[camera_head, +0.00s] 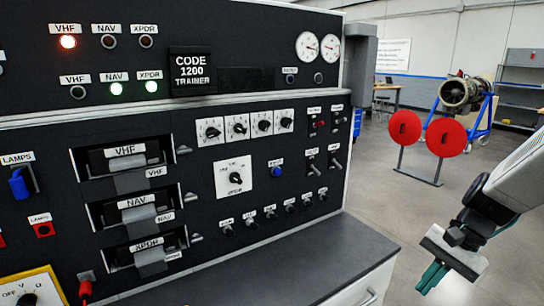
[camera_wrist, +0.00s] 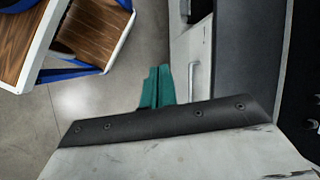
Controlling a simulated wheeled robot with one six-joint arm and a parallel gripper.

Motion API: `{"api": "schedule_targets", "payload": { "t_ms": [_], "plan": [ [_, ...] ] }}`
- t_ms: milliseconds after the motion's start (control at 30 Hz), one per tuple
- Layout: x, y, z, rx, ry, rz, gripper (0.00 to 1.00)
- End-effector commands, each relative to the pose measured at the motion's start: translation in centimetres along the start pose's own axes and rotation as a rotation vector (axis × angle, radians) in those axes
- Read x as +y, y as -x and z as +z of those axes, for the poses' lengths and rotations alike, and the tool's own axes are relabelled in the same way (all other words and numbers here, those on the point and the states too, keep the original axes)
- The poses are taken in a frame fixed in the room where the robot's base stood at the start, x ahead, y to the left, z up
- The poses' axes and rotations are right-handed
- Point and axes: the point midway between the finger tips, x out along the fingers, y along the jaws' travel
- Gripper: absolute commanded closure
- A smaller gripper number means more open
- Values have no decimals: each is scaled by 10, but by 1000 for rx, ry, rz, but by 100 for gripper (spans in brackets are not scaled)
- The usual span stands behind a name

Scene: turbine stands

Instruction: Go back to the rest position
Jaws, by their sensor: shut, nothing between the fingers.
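My gripper (camera_head: 432,278) is at the lower right of the head view, in front of the right end of the bench and clear of the panel. Its green fingers are together with nothing between them. In the wrist view the closed fingers (camera_wrist: 157,87) point over the grey floor, beside a white drawer front with a handle (camera_wrist: 195,82). The black avionics trainer panel (camera_head: 200,150) fills the left of the head view, with VHF, NAV and XPDR units in its slots.
The dark bench top (camera_head: 290,265) runs below the panel. Two red discs on a stand (camera_head: 420,165) and a turbine on a blue stand (camera_head: 460,95) are behind on the right.

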Motion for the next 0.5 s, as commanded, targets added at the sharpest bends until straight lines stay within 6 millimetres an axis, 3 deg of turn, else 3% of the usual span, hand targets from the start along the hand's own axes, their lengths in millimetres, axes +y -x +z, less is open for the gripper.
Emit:
{"api": "schedule_targets", "payload": {
  "t_ms": [33,200,500],
  "plan": [
    [3,7,21,19,81,45,100],
    [22,24,78,79,325,202,100],
    [56,48,149,249,644,402,100]
  ]
}}
